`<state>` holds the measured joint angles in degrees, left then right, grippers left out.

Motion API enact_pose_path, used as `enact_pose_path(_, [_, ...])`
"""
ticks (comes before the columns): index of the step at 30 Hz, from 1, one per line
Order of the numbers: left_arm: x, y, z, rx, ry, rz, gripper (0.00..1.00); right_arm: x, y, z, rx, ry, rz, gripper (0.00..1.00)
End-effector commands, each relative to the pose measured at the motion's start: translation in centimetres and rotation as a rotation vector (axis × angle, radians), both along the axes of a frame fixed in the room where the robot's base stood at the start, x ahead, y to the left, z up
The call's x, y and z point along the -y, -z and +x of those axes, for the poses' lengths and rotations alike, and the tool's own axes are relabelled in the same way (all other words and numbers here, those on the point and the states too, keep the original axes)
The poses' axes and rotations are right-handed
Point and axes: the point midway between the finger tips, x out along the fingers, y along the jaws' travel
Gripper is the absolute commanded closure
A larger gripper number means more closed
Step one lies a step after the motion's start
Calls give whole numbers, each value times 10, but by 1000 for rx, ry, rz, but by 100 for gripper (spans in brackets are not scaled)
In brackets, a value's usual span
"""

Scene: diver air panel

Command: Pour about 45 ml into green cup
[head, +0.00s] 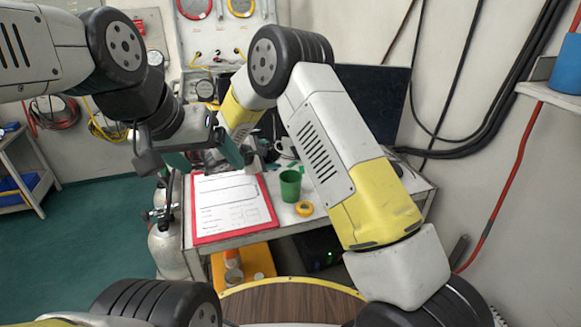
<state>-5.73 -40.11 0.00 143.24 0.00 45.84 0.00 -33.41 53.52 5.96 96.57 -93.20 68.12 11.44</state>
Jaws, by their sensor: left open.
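The green cup (290,187) stands upright on the table, right of the red clipboard. I cannot see what is inside it. My left gripper (205,157) is open above the clipboard's far end, left of the cup and apart from it. Grey shapes show between and behind its teal fingers, too cluttered to make out. My right arm reaches over the table from the right, and its end lies behind my left gripper, so its fingers cannot be made out. A white mug (286,147) stands behind the cup, partly covered by my right arm. No pouring is visible.
The red clipboard (205,239) with a white sheet covers the table's left front. A dark screen (372,100) stands at the back. A gas cylinder (167,252) stands at the table's left side.

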Motion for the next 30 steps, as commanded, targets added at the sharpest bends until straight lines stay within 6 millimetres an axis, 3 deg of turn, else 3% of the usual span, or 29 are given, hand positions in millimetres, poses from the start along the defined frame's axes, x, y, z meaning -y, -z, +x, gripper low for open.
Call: enact_pose_path(30, [0,0,0,0,0,0,17,-11,14,10,174,0,196,100])
